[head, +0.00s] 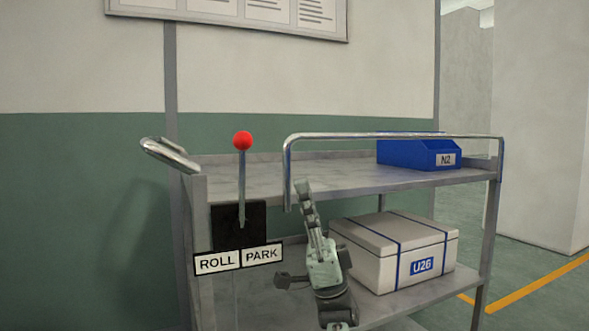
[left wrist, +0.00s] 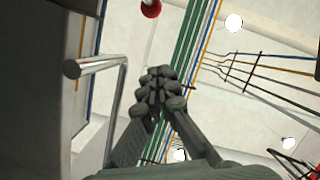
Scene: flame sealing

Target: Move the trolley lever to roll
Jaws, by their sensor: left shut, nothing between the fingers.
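The trolley lever, a metal rod with a red ball knob (head: 242,140), stands about upright from a black plate (head: 224,216) at the trolley's left end. White labels below read ROLL (head: 217,261) on the left and PARK (head: 262,253) on the right. The rod is near the line between them. My left gripper (head: 303,187) is shut and empty, pointing up, right of the lever and apart from it. In the left wrist view the shut fingertips (left wrist: 160,84) are below the red knob (left wrist: 151,8), which is cut by the top edge. My right gripper is not in view.
The grey trolley (head: 330,178) has a metal rail (head: 400,135) close by my left gripper and a push handle (head: 170,155) at left. A blue bin N2 (head: 405,153) is on top; a white box U26 (head: 375,250) is on the lower shelf. A wall stands behind.

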